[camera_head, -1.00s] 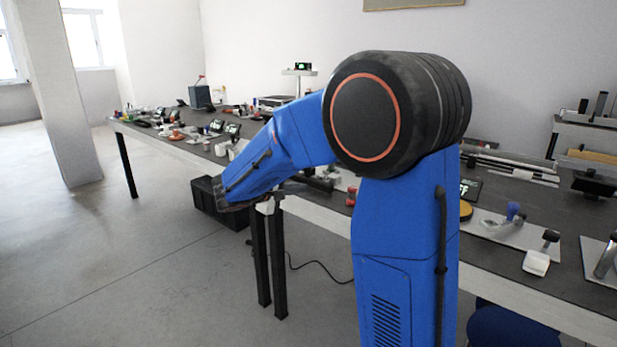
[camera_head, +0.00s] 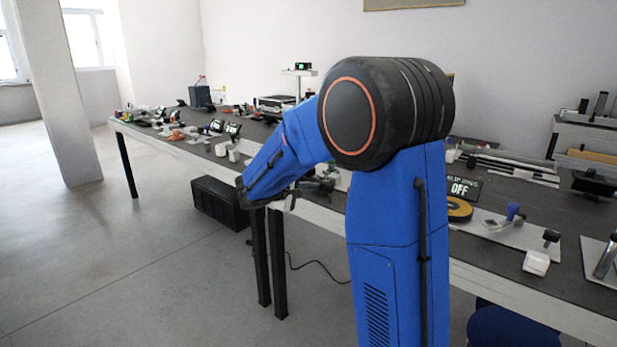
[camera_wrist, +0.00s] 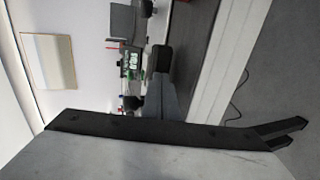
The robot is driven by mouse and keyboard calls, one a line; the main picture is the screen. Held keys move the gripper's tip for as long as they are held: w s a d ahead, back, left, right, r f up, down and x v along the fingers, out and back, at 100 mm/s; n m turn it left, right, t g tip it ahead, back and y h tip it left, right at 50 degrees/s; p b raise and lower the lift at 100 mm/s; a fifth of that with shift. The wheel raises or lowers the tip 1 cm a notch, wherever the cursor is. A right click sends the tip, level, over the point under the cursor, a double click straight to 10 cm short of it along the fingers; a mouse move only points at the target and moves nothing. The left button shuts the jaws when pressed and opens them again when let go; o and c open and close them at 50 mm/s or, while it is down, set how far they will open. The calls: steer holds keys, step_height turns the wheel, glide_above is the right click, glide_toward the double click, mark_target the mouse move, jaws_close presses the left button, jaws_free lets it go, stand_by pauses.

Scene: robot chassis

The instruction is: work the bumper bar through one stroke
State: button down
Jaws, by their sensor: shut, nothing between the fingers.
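I cannot pick out the bumper bar for certain in either view. My gripper (camera_head: 288,199) is at the end of my blue arm in the head view, by the front edge of the long table. It is small and partly lost against dark things there, and it is shut with nothing in it. In the wrist view a large grey surface with a black strip (camera_wrist: 140,130) along its upper edge fills the lower part, very close. I cannot tell what it belongs to. My arm hides part of the tabletop behind it.
The long table (camera_head: 575,312) is crowded with small devices. A display reading OFF (camera_head: 463,188) and a yellow-rimmed disc (camera_head: 458,209) stand right of my arm. A black box (camera_head: 217,203) lies on the floor beside the table legs. The floor at left is clear.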

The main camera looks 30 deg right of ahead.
steer(key=shift+d, duration=0.2)
steer(key=shift+w+d, duration=0.3)
steer(key=shift+d, duration=0.35)
steer(key=shift+s+a, duration=0.35)
steer(key=shift+a, duration=0.6)
steer(key=v, duration=0.4)
steer(key=shift+s+a+r, duration=0.15)
steer(key=shift+a+r, duration=0.05)
steer(key=shift+a, duration=0.15)
stand_by(0.4)
